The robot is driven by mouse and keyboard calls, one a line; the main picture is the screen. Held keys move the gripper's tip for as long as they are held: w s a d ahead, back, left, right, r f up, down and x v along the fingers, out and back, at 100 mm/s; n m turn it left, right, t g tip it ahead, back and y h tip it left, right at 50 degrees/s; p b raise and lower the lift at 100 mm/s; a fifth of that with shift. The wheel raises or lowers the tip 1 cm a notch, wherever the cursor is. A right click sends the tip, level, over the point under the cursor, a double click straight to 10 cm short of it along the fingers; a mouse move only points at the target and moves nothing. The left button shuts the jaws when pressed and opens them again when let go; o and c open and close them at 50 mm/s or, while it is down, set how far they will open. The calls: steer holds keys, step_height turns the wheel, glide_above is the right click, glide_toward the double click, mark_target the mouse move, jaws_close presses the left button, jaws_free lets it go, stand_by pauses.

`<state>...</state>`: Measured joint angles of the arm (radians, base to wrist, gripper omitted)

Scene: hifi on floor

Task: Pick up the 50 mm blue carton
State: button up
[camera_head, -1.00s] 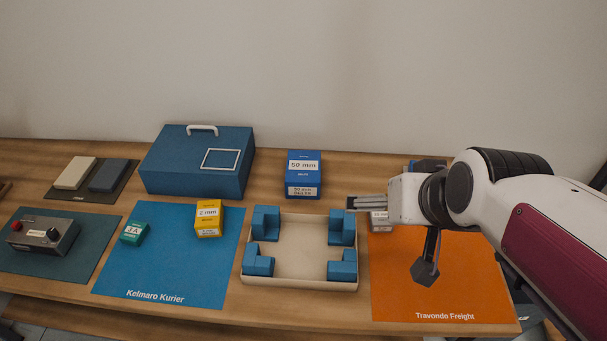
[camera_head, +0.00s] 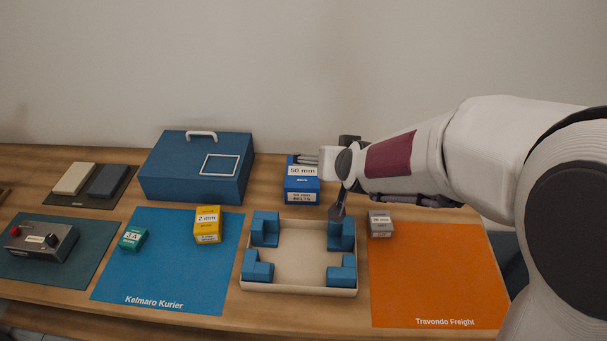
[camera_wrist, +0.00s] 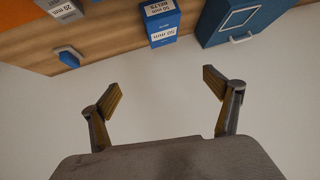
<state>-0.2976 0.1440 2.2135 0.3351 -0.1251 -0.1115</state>
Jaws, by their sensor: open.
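The blue carton (camera_head: 302,186), labelled 50 mm, stands upright at the back of the table, behind the cream tray. It also shows at the top of the wrist view (camera_wrist: 160,22). My gripper (camera_head: 297,159) is by the carton's top back edge in the head view, partly in front of it or above it. In the wrist view my gripper (camera_wrist: 162,92) has its two fingers spread wide with nothing between them. The carton there lies beyond the fingertips, apart from them.
A blue case (camera_head: 197,168) with a handle stands left of the carton. The cream tray (camera_head: 300,289) with blue corner blocks is in front. A yellow carton (camera_head: 207,224) and a green box (camera_head: 132,238) lie on the blue mat (camera_head: 165,275). A grey carton (camera_head: 380,224) stands on the orange mat (camera_head: 435,275).

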steer(key=w+a+f+t, duration=0.2)
steer(key=w+a+f, duration=0.3)
steer(key=w+f, duration=0.25)
steer(key=t+h, duration=0.1)
steer(key=h, duration=0.1)
glide_toward(303, 178)
steer(key=w+a, duration=0.1)
steer(key=w, duration=0.3)
steer(key=shift+w+a+f+t, duration=0.15)
steer(key=shift+f+t, duration=0.15)
steer(key=shift+f, duration=0.8)
steer(key=shift+x, duration=1.25)
steer(key=shift+w+d+f, duration=0.15)
steer(key=shift+w+f, duration=0.05)
steer(key=shift+w, duration=0.3)
steer(key=shift+w+d+f, duration=0.15)
steer(key=shift+w+f, duration=0.1)
steer(key=shift+w, duration=0.25)
steer(key=shift+w+d+f, duration=0.15)
steer(key=shift+w+f, duration=0.05)
steer(key=shift+w, duration=0.3)
steer(key=shift+x, duration=1)
